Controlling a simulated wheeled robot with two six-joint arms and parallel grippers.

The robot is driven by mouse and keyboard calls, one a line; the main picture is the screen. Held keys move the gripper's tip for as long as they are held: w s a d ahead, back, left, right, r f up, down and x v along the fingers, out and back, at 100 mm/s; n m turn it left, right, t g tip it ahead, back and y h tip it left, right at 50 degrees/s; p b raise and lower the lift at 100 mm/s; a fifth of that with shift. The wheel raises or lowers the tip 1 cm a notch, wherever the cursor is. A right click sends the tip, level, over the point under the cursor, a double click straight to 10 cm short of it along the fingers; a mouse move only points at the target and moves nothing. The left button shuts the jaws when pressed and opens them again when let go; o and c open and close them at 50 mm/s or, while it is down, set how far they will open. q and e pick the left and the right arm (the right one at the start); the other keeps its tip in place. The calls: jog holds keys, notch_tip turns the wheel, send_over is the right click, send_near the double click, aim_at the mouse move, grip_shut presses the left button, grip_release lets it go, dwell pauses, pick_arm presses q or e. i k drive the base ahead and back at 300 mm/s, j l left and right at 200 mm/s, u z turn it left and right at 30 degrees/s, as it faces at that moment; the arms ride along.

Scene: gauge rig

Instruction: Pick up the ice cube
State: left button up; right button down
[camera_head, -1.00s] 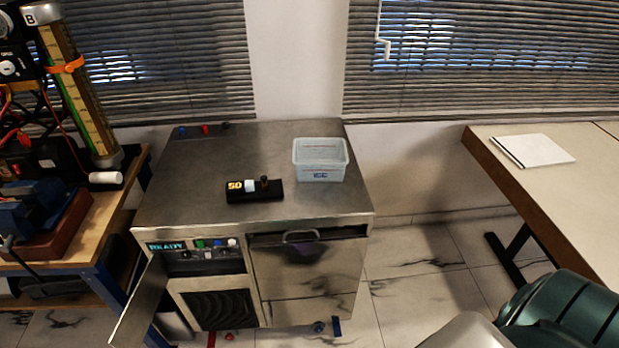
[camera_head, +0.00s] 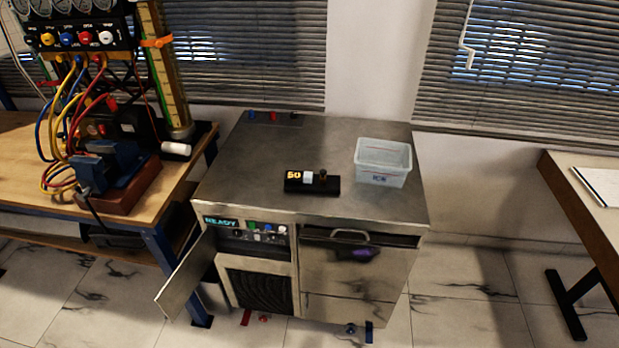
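No ice cube can be made out for certain. A clear plastic tub (camera_head: 383,178) with a small label stands at the right of the steel machine's top (camera_head: 262,155); I cannot tell what is inside it. Left of the tub lies a black block (camera_head: 328,187) with a lit yellow number, a small whitish piece (camera_head: 308,177) and a dark knob; I cannot tell whether the whitish piece is ice. The machine front has a panel reading READY (camera_head: 221,221) and a drawer handle (camera_head: 350,234). Neither of my grippers is in view.
A hinged door (camera_head: 188,274) stands open at the machine's lower left. A wooden bench (camera_head: 190,160) with a vise (camera_head: 105,177), cables and a gauge rig is at left. Another table (camera_head: 580,190) is at right. Tiled floor lies between it and the machine.

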aim_at(308, 175)
jog(key=i+j, duration=0.1)
jog(key=j, duration=0.2)
jog(key=i+j+z, duration=0.15)
jog(key=j, duration=0.2)
jog(key=i+j, duration=0.1)
jog(key=j, duration=0.2)
jog(key=i+j+z, duration=0.1)
jog(key=j, duration=0.2)
